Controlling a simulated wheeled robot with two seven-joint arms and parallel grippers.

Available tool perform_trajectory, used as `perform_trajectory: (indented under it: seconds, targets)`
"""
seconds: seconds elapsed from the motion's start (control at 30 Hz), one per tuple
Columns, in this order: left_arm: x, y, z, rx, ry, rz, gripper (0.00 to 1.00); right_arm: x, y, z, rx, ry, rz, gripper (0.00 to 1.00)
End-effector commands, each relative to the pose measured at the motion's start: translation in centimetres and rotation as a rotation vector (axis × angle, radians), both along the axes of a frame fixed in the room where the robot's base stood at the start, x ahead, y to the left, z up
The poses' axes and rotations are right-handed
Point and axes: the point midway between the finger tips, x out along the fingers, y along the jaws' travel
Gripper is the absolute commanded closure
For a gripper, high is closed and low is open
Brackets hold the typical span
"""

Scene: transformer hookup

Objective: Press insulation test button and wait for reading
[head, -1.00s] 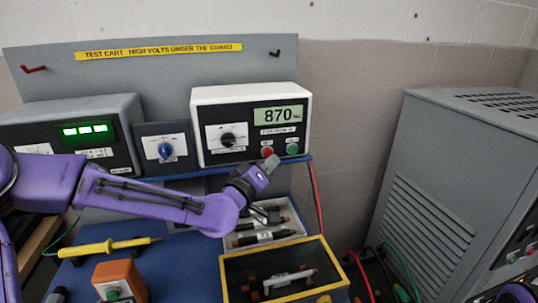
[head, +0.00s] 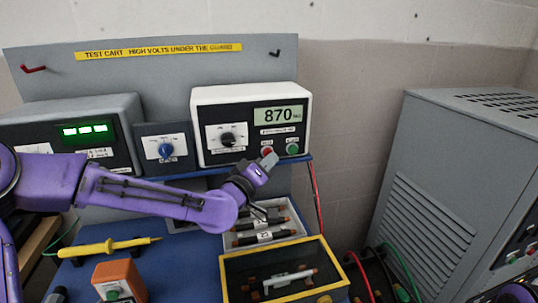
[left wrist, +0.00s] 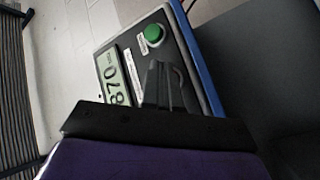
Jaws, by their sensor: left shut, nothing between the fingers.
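The white insulation tester (head: 253,95) stands on the blue shelf of the cart, and its display (head: 278,115) reads 870. Its red button (head: 267,151) and green button (head: 292,149) sit below the display. The green button also shows in the left wrist view (left wrist: 153,33), uncovered. My left gripper (head: 270,160) is shut and empty, with its tip at the lower edge of the red button. In the left wrist view the closed fingers (left wrist: 160,75) hide the red button, so I cannot tell whether they touch it. My right gripper is not in view.
A blue-knob selector box (head: 165,150) and a grey meter with green digits (head: 85,130) stand left of the tester. Below are a yellow probe (head: 105,247), an orange box (head: 118,281) and a yellow-rimmed tray (head: 236,259). A large grey cabinet (head: 430,180) stands right.

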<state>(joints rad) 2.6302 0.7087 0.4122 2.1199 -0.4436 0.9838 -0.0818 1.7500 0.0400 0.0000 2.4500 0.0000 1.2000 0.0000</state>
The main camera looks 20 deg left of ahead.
Motion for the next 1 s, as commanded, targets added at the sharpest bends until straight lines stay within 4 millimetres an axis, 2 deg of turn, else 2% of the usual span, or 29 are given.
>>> perform_trajectory:
  seconds: [0.73,1.0]
  targets:
    - [0.6,0.4,0.0,0.0,0.0,0.0,1.0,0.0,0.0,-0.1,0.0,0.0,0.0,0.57]
    - [-0.5,-0.4,0.0,0.0,-0.001,-0.001,1.0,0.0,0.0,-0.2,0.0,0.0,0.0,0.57]
